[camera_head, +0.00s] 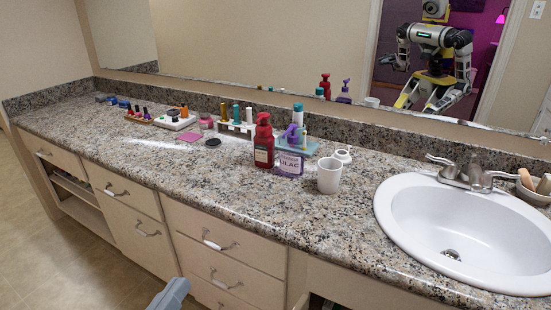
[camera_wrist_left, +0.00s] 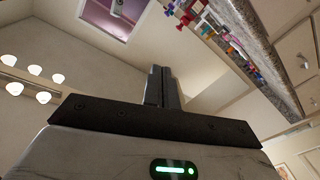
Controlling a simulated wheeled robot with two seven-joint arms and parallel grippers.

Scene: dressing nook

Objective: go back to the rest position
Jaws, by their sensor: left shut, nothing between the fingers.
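My left gripper (camera_head: 172,294) shows at the bottom edge of the head view, low in front of the drawers and apart from the counter. In the left wrist view its two fingers (camera_wrist_left: 161,86) are together with nothing between them. My right gripper is not in view, apart from the robot's reflection in the mirror. The granite counter (camera_head: 90,127) runs across the head view, and it appears tilted at the upper right of the left wrist view.
On the counter stand a red pump bottle (camera_head: 264,145), a purple lilac jar (camera_head: 289,164), a white cup (camera_head: 329,176) and several small bottles. A white sink (camera_head: 470,235) is at the right. Drawers (camera_head: 215,240) line the front. The floor (camera_head: 50,265) at left is clear.

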